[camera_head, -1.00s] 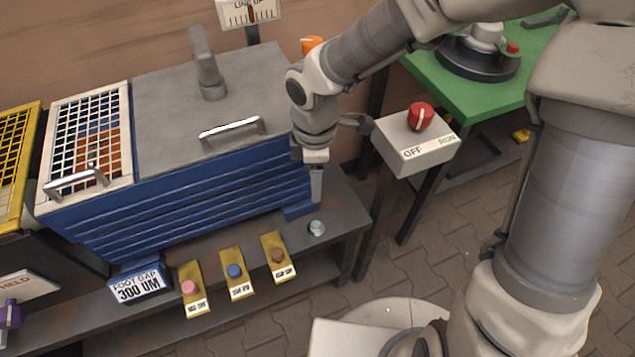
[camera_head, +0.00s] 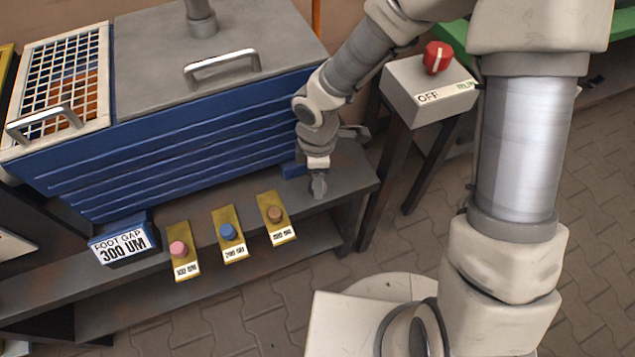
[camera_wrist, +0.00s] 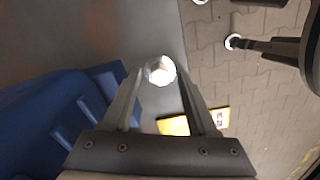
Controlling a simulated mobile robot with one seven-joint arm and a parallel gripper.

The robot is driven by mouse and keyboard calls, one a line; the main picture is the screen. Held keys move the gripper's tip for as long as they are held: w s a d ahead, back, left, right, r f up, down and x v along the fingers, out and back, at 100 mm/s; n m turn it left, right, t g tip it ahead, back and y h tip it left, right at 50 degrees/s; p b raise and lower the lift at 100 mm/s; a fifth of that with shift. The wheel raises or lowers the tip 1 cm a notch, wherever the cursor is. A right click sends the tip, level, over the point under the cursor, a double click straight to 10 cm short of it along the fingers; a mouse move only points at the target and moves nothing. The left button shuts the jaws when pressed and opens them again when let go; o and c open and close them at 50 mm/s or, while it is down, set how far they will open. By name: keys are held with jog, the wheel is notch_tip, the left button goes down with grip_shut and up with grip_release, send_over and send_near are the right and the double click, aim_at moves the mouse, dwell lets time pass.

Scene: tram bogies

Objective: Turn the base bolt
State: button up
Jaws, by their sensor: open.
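The base bolt (camera_wrist: 160,70) is a small bright silver head on the grey bench top (camera_head: 346,180), beside the blue machine's foot (camera_head: 294,169). In the wrist view it lies between the tips of my two open fingers, close to the left one; I cannot tell whether they touch it. In the head view my gripper (camera_head: 318,188) points down at the bench's right end and hides the bolt. The blue machine (camera_head: 200,135) stands on the bench behind it. A sign (camera_head: 124,245) on the bench reads FOOT GAP 300 UM.
Yellow tags with a pink knob (camera_head: 178,249), a blue knob (camera_head: 228,232) and a brown knob (camera_head: 275,214) line the bench front. A grey box with a red knob (camera_head: 437,57), marked OFF and RUN, stands to the right. Paved floor lies in front.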

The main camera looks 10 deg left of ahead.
jog(key=shift+f, duration=0.35)
grip_shut()
jog(key=shift+m, duration=0.3)
jog(key=shift+m+b, duration=0.55)
jog(key=shift+m, duration=1.85)
grip_release()
